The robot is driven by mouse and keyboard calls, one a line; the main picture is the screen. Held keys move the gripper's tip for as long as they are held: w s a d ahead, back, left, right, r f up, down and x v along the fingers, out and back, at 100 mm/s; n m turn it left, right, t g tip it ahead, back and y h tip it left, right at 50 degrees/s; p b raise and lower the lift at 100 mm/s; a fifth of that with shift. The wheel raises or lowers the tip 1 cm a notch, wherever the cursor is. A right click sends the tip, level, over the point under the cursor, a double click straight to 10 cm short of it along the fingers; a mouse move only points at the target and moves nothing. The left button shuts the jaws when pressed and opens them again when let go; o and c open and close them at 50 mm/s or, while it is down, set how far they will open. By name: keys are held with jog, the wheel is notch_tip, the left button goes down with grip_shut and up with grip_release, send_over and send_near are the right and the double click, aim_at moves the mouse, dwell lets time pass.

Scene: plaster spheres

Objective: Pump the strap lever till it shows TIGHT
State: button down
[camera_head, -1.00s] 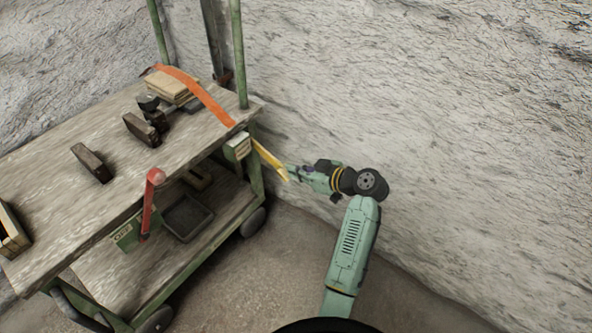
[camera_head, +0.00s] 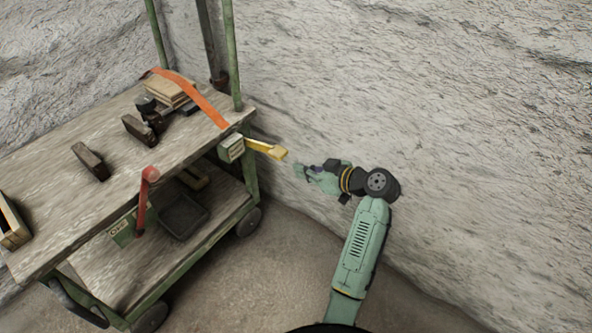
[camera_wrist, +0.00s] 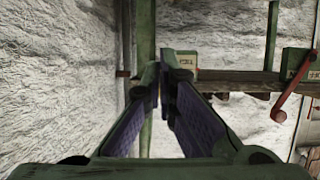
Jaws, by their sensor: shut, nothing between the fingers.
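The yellow strap lever (camera_head: 268,149) sticks out to the right from a small pale box (camera_head: 231,147) at the cart's right corner, tilted slightly down. An orange strap (camera_head: 198,97) runs from this corner across the tabletop. My gripper (camera_head: 299,171) is shut and empty, just right of and below the lever's free end, with a small gap apparent. In the wrist view my gripper's fingers (camera_wrist: 163,75) meet at the tips, in front of the pale box (camera_wrist: 182,61). I cannot make out the lever there. The writing on the box is too small to read.
The wooden-topped cart (camera_head: 75,210) carries a stack of boards (camera_head: 172,92) under the strap and several dark blocks. A red handle (camera_head: 146,195) hangs at its front, also in the wrist view (camera_wrist: 297,88). A rough pale wall (camera_head: 430,110) stands behind my arm.

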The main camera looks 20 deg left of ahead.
jog(key=f+v, duration=0.1)
jog(key=v, duration=0.5)
jog(key=shift+s+d, duration=0.15)
jog(key=shift+d, duration=0.2)
dwell(0.4)
